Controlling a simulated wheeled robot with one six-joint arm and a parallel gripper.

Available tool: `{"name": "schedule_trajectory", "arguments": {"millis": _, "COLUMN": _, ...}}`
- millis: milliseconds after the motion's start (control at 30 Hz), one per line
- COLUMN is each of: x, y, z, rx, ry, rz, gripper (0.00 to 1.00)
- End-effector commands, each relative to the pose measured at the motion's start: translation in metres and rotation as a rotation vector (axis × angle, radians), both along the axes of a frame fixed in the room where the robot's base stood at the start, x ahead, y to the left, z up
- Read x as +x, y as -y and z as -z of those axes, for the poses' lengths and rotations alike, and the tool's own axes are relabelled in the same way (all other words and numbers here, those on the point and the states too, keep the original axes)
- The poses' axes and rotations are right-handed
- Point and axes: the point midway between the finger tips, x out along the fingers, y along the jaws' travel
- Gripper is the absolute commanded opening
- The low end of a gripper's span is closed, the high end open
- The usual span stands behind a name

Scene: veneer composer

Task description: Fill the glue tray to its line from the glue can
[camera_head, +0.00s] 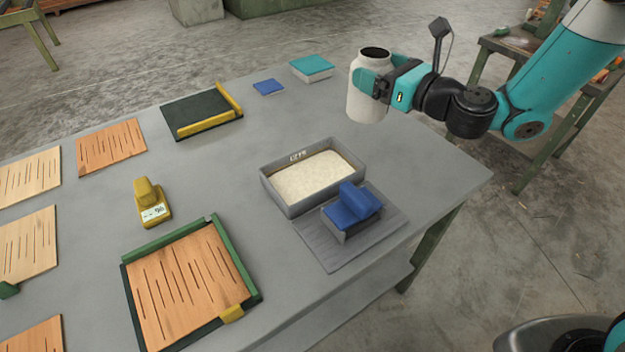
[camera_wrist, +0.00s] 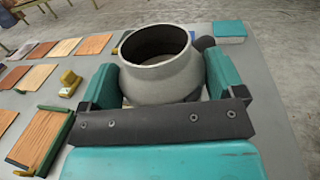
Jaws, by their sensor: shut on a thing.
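A white glue can (camera_head: 366,97) with a dark open mouth is held upright by my gripper (camera_head: 372,84) near the table's far right edge. In the wrist view the can (camera_wrist: 160,82) sits between the two teal fingers of my gripper (camera_wrist: 160,85), which are shut on it. I cannot tell whether the can touches the table. The grey glue tray (camera_head: 285,203) stands nearer, below and left of the can. A pale, grainy cream fill covers its floor, and a small white marking shows on its far inner wall.
A blue-handled block (camera_head: 352,207) sits on a grey mat (camera_head: 326,250) beside the tray. A green-edged frame (camera_head: 127,283) holds a veneer sheet. A yellow tool (camera_head: 152,203), a dark board (camera_head: 200,115) and a teal-topped box (camera_head: 312,68) stand around. The table between can and tray is clear.

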Motion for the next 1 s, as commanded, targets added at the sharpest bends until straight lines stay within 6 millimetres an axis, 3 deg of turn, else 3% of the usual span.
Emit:
{"name": "schedule_trajectory", "arguments": {"millis": 33, "x": -0.001, "y": -0.001, "z": 0.022, "rx": 0.002, "ry": 0.001, "rz": -0.005, "gripper": 0.60}}
{"name": "schedule_trajectory", "arguments": {"millis": 133, "x": -0.001, "y": -0.003, "z": 0.047, "rx": 0.001, "ry": 0.001, "rz": -0.011, "gripper": 0.60}}
{"name": "schedule_trajectory", "arguments": {"millis": 400, "x": -0.001, "y": -0.003, "z": 0.091, "rx": 0.001, "ry": 0.003, "rz": -0.012, "gripper": 0.60}}
{"name": "schedule_trajectory", "arguments": {"millis": 1000, "x": -0.002, "y": -0.005, "z": 0.091, "rx": -0.026, "ry": 0.017, "rz": -0.015, "gripper": 0.60}}
